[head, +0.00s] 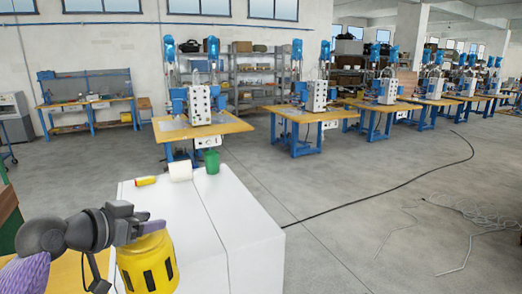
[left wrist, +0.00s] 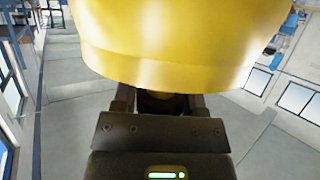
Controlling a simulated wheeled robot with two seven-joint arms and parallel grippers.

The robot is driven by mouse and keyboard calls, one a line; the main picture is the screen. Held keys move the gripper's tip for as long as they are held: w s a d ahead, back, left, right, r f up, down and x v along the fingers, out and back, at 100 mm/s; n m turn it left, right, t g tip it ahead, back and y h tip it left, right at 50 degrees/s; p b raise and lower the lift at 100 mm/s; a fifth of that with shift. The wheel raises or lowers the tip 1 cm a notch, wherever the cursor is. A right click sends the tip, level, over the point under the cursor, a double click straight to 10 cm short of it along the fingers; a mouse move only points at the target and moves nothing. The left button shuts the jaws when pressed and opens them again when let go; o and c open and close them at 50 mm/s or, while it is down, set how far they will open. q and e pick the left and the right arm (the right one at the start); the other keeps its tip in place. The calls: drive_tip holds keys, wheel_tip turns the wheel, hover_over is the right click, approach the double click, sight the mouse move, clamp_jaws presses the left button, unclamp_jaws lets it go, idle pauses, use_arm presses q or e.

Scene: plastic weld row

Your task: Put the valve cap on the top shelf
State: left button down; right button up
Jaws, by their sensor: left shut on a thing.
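A large yellow cap-like piece with dark slots, which I take to be the valve cap (head: 146,266), is at the lower left of the head view. My left gripper (head: 150,227) is shut on it near its top. The yellow piece also fills the top middle of the left wrist view (left wrist: 180,50), in front of the jaws, and hides the fingertips. It is held in front of the white cabinet's near left side. Grey metal shelving (head: 231,85) with boxes stands far off against the back wall. My right gripper is not in view.
The white cabinet (head: 236,222) bears a white roll (head: 180,171), a small yellow item (head: 146,181) and a green cup (head: 212,161). Workbenches with machines (head: 203,127) stand beyond. A black cable (head: 400,181) crosses the otherwise open floor at right, near loose pale wire (head: 478,216).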

use_arm(q)
drive_tip(key=shift+s+f+b, duration=0.55)
drive_tip(key=shift+f+b, duration=0.2)
drive_tip(key=shift+b, duration=0.15)
wheel_tip(320, 180, down, 23)
drive_tip(key=w+b, duration=0.1)
drive_tip(key=b, duration=2)
drive_tip(key=s+d+f+m+g+h, duration=0.1)
drive_tip(key=s+d+m+g+h, duration=0.1)
drive_tip(key=s, duration=0.5)
drive_tip(key=s+d+f+m+g+h+p, duration=0.1)
drive_tip(key=s+d+f+m+g, duration=0.1)
drive_tip(key=s+d, duration=0.3)
drive_tip(key=s, duration=0.3)
drive_tip(key=shift+s+d+m+h, duration=0.25)
drive_tip(key=shift+s+m+h, duration=0.05)
drive_tip(key=shift+m+h, duration=0.1)
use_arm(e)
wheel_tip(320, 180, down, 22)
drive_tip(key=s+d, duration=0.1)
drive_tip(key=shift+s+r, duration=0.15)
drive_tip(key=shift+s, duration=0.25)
